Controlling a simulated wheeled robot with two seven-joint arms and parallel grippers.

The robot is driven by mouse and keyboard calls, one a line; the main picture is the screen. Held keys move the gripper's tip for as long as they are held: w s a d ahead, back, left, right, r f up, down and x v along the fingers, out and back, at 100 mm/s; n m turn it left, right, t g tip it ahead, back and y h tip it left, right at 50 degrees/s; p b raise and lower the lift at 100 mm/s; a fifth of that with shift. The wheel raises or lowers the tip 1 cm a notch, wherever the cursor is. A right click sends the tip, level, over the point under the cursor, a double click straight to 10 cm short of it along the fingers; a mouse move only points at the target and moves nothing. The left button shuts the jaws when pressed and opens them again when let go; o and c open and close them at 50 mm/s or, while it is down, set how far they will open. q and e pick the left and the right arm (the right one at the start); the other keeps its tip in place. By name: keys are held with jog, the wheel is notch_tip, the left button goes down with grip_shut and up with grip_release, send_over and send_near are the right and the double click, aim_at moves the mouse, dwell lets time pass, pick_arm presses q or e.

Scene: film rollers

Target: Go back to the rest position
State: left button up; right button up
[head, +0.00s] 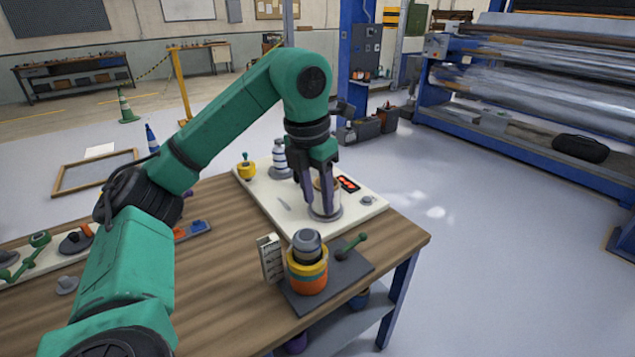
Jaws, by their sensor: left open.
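My left gripper (320,193) is in the head view, at the end of my green left arm. It points down over the cream board (258,190) on the wooden table (225,275). Its dark fingers are open. A pale round part with a grey base (325,212) stands on the board right at the fingertips. I cannot tell whether the fingers touch it. My right gripper is out of view.
A stacked orange, yellow and grey part (307,268) stands on a dark plate (345,275) near the front edge. A yellow part (247,170) and a grey-white stacked part (280,158) stand at the board's back. Green-handled parts (35,250) lie left.

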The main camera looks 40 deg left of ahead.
pick_arm(q)
jog(key=shift+a+r, duration=0.15)
jog(key=shift+r, duration=0.1)
dwell(0.5)
